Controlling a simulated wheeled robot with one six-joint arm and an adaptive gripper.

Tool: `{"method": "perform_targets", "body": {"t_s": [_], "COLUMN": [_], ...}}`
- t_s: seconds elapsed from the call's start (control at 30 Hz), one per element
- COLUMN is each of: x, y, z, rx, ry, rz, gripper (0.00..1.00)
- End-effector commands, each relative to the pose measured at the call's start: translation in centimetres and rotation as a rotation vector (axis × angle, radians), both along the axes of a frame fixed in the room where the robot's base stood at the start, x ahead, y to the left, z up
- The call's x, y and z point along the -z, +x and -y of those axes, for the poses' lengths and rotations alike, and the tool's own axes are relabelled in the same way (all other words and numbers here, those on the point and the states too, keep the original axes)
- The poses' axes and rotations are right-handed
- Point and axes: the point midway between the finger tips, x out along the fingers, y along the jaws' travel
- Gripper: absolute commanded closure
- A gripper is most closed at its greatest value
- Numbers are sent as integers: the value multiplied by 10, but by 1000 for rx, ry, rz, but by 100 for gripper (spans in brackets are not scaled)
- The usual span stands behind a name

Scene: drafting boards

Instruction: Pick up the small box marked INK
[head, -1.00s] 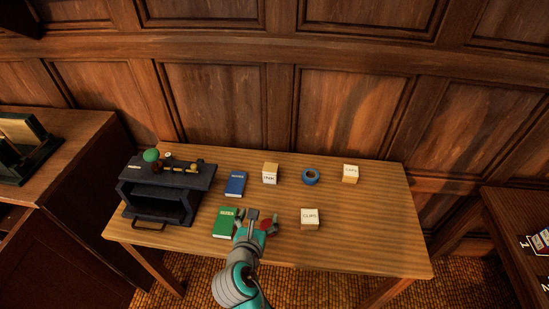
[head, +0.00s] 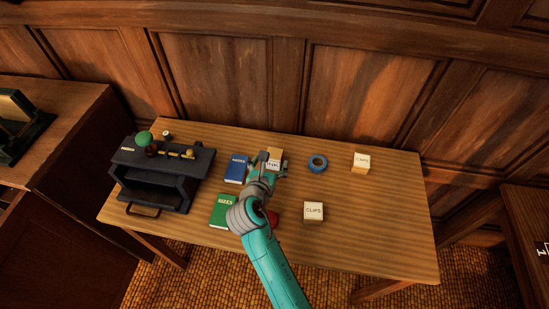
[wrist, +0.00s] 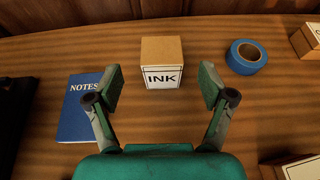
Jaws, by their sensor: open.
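The small box marked INK (wrist: 162,64) stands on the wooden table, tan on top with a white label on its front. In the head view the INK box (head: 274,157) is partly hidden behind my gripper (head: 270,164). In the wrist view my gripper (wrist: 161,92) is open and empty. Its two fingers reach toward the box, one on either side of its near face. The box lies ahead of the fingertips, and I see no contact.
A blue NOTES book (wrist: 84,108) lies close left of the box. A blue tape roll (head: 317,163) lies to its right. Two CLIPS boxes (head: 313,211) (head: 361,162), a green book (head: 224,211), a partly hidden red object (head: 272,217) and a dark organizer (head: 160,172) share the table (head: 385,230).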

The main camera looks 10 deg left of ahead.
Motion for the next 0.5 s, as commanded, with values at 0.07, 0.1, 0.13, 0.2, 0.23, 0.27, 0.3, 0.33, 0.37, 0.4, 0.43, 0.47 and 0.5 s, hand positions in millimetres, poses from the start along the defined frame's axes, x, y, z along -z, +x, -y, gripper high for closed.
{"method": "perform_targets", "body": {"t_s": [0.07,0.1,0.13,0.2,0.23,0.27,0.3,0.33,0.37,0.4,0.43,0.47,0.5], "x": [2,4,6,11,12,14,16,17,18,20,20,21,21], "y": [5,10,13,23,27,30,35,38,41,43,45,46,47], "z": [1,2,2,5,5,5,5,5,6,6,6,6,6], "rx": [1,0,1,2,2,2,1,1,1,1,1,1,0], "ry": [0,1,1,0,0,0,0,0,0,0,0,0,0], "rz": [1,1,0,0,0,0,1,1,1,1,1,1,1], "gripper": [19,19,19,19,19,19,19,19,19,19,19,19,19]}}
